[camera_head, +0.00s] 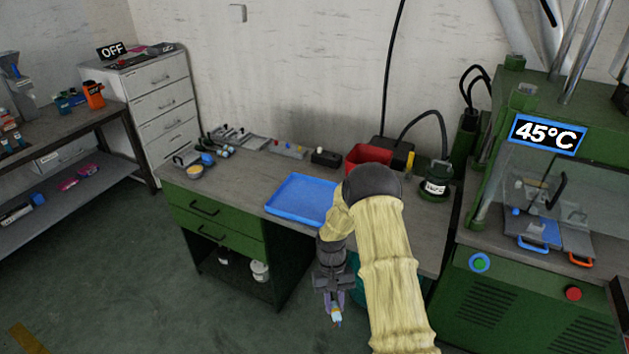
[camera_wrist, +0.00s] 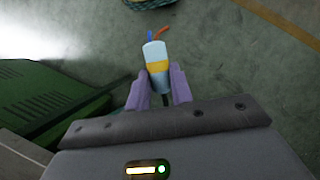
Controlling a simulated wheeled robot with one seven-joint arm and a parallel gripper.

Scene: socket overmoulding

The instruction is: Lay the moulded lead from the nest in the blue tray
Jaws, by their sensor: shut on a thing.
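My gripper (camera_head: 335,305) hangs in front of the bench, pointing down over the floor. It is shut on the moulded lead (camera_wrist: 156,62), a pale blue-white body with a yellow band and short red and blue wires at its end. In the wrist view the lead sits between the two purple fingers. It shows small at the fingertips in the head view (camera_head: 337,316). The blue tray (camera_head: 287,209) lies flat on the bench, behind and to the left of my gripper. Its visible floor is empty; my arm covers its right end.
The green press (camera_head: 530,290) with a 45°C sign stands at right, with a blue-handled plate (camera_head: 535,238) inside. Floor in front is open.

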